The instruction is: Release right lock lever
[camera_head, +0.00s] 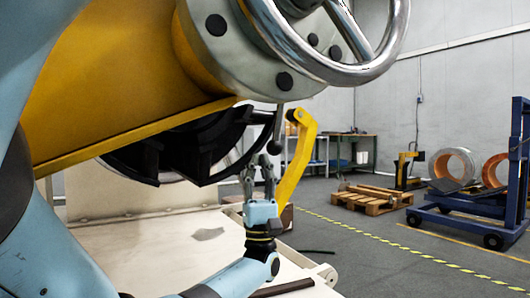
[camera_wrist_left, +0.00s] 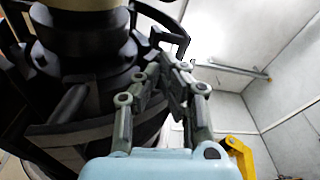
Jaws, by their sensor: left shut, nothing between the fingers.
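A short grey lever with a rounded knob end (camera_head: 275,146) hangs below the grey hub (camera_head: 235,50) of the handwheel; it appears to be the lock lever. My left gripper (camera_head: 259,163) points upward just below and left of the knob, close to it. Whether they touch I cannot tell. Its fingers are shut with nothing between them. In the left wrist view the fingers (camera_wrist_left: 178,75) reach up beside black machine parts, and I cannot clearly pick out the lever there. My right gripper is not in view.
A chrome handwheel (camera_head: 375,70) and yellow beam (camera_head: 120,75) are overhead. A bent yellow arm (camera_head: 298,155) stands right of my gripper. Black curved segments (camera_head: 180,150) lie left. A cream platform (camera_head: 150,245) is below. A pallet (camera_head: 370,200) and blue cart (camera_head: 470,215) stand farther right.

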